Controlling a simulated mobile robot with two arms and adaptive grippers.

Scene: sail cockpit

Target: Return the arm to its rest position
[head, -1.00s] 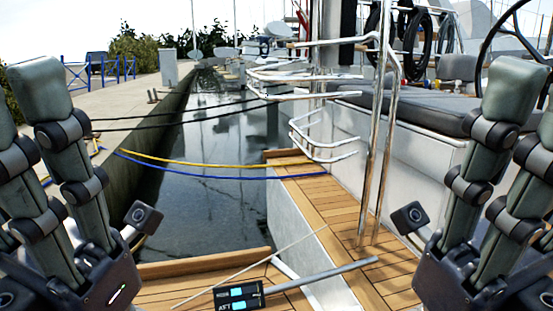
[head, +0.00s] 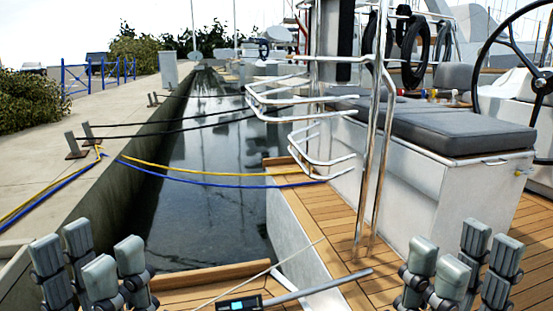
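My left gripper (head: 88,260) is low at the bottom left of the head view. Its grey finger pads stand upward with a gap between them, and nothing is held there. My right gripper (head: 463,260) is low at the bottom right, above the wooden deck. Its grey pads also point up and stand apart, with nothing between them. Both wrists and most of both arms are cut off by the bottom edge. Neither gripper appears to touch anything.
A small dark display (head: 240,304) and a grey pole (head: 320,289) lie at the bottom middle. A steel rail (head: 374,150) rises from the teak deck (head: 335,215). A cushioned bench (head: 450,130) and steering wheel (head: 540,80) are at right. Water (head: 200,180) and quay (head: 45,150) lie left.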

